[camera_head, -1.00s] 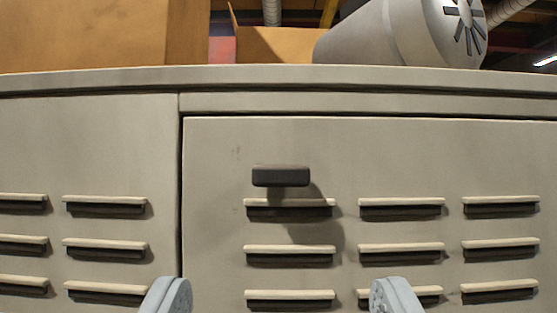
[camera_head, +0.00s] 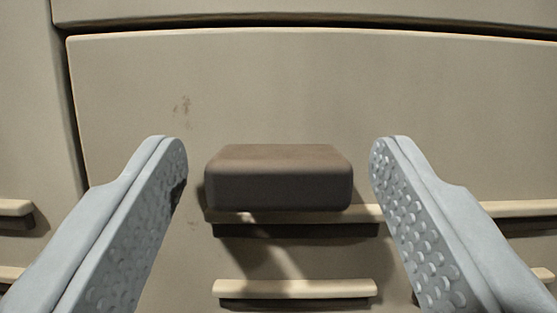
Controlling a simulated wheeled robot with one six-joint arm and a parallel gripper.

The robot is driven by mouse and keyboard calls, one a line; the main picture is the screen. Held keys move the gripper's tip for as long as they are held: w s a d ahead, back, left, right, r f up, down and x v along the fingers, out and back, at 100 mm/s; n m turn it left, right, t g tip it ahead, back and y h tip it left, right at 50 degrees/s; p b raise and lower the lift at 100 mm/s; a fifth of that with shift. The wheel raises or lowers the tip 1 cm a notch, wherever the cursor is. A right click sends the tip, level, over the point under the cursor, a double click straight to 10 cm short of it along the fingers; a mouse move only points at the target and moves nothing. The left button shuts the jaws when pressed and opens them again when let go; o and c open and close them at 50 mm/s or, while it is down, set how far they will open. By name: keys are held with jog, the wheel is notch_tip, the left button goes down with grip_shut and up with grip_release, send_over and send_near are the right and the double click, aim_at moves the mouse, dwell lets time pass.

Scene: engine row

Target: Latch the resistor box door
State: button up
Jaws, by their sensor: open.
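The resistor box door (camera_head: 300,85) is a beige louvred panel that fills most of the view. Its latch handle (camera_head: 278,180) is a dark brown horizontal block near the top of the door, in the middle of the view. My gripper (camera_head: 279,160) is open, with one grey dimpled finger to the left of the handle and one to the right. A gap shows between each finger and the handle, wider on the right. I cannot tell how far the fingertips are from the door face.
Louvre slats (camera_head: 294,288) stick out a little below the handle. A dark seam (camera_head: 72,110) separates the door from the fixed panel (camera_head: 25,110) at left, and another seam runs along the top. The door face above the handle is clear.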

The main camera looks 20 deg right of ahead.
jog(key=c, duration=1)
jog(key=shift+m+h, duration=0.3)
jog(key=shift+m, duration=0.2)
jog(key=m+h, duration=0.1)
jog(key=m, duration=0.1)
jog(key=m+g+h, duration=0.1)
jog(key=m, duration=0.2)
jog(key=shift+a+g, duration=0.15)
jog(key=shift+g, duration=0.15)
jog(key=m+g+h, duration=0.1)
jog(key=m, duration=0.2)
jog(key=m+g+h, duration=0.1)
jog(key=m, duration=0.2)
jog(key=shift+w+a+m, duration=0.1)
jog(key=shift+m, duration=0.2)
jog(key=m+g, duration=0.1)
jog(key=m, duration=0.1)
jog(key=m+g, duration=0.1)
jog(key=m, duration=0.2)
jog(key=shift+r+g+h, duration=0.2)
jog(key=shift+g+h, duration=0.1)
jog(key=shift+h, duration=0.1)
jog(key=shift+r+m+g+y, duration=0.15)
jog(key=shift+m+g, duration=0.25)
jog(key=shift+m, duration=0.8)
jog(key=shift+f+m+g+y, duration=0.15)
jog(key=shift+m+g, duration=0.25)
jog(key=shift+m, duration=0.8)
